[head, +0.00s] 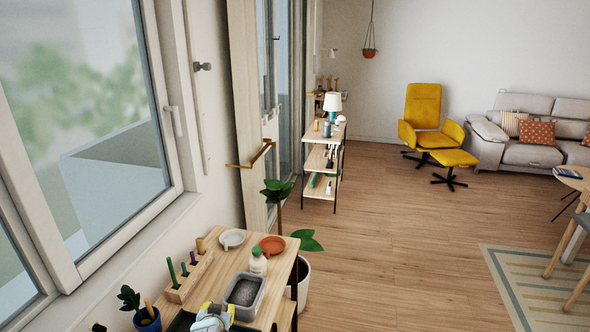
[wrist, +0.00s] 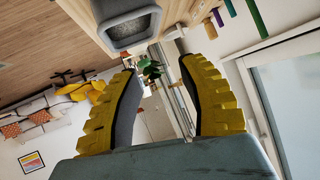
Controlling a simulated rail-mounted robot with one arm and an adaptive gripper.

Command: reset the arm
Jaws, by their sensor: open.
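My gripper (wrist: 158,66) is open in the wrist view, its two yellow ridged fingers apart with nothing between them. The tub holds dark, grainy stuff. It also shows in the wrist view (wrist: 152,22), beyond the fingertips and apart from them. The wrist picture is turned over, with the bench at the top.
The window wall is close on the left. Open floor (head: 385,250) lies to the right.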

